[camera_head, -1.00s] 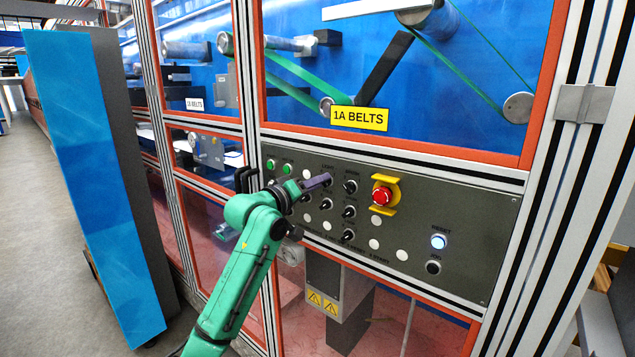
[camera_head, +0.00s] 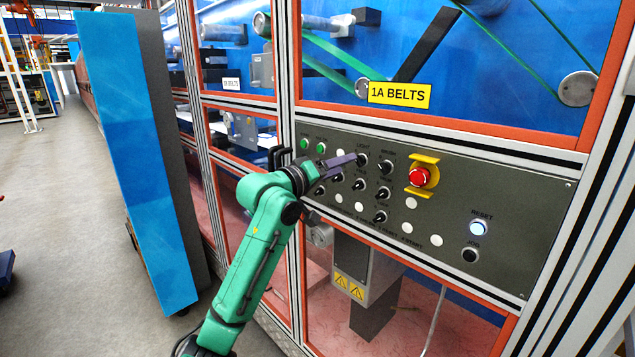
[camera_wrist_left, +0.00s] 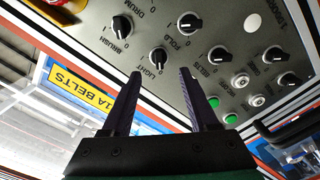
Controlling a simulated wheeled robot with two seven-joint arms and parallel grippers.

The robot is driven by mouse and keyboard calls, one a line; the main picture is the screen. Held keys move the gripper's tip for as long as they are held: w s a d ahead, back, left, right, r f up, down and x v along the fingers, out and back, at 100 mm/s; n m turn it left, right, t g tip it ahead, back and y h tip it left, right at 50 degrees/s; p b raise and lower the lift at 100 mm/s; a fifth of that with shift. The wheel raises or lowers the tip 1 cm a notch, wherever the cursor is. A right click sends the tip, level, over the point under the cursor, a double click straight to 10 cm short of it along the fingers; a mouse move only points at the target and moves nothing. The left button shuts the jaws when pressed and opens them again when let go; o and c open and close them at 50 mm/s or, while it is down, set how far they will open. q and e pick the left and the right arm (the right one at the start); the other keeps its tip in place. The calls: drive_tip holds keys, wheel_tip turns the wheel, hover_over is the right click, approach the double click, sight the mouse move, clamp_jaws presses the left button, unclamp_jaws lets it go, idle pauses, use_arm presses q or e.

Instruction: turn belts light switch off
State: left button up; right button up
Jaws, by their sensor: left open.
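The belts light switch (camera_head: 362,160) is a small black rotary knob under the word LIGHT on the grey control panel (camera_head: 520,205). In the left wrist view the same knob (camera_wrist_left: 158,58) shows just beyond the fingertips, between the lines of the two fingers. My left gripper (camera_head: 350,161) is open, its dark purple fingers pointing at the panel just left of the knob in the head view. In the wrist view the open gripper (camera_wrist_left: 164,74) holds nothing. The small gap between fingertips and knob is hard to judge. My right gripper is out of view.
Several similar knobs surround the light switch. A red emergency button (camera_head: 420,177) on a yellow bracket is to the right, with a lit reset button (camera_head: 478,228) further right. Two green buttons (camera_head: 313,146) sit at the upper left. A blue panel (camera_head: 135,150) stands left of my arm.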

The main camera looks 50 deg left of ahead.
use_arm(q)
drive_tip(key=s+b, duration=0.3)
drive_tip(key=s, duration=0.7)
drive_tip(key=shift+f, duration=0.1)
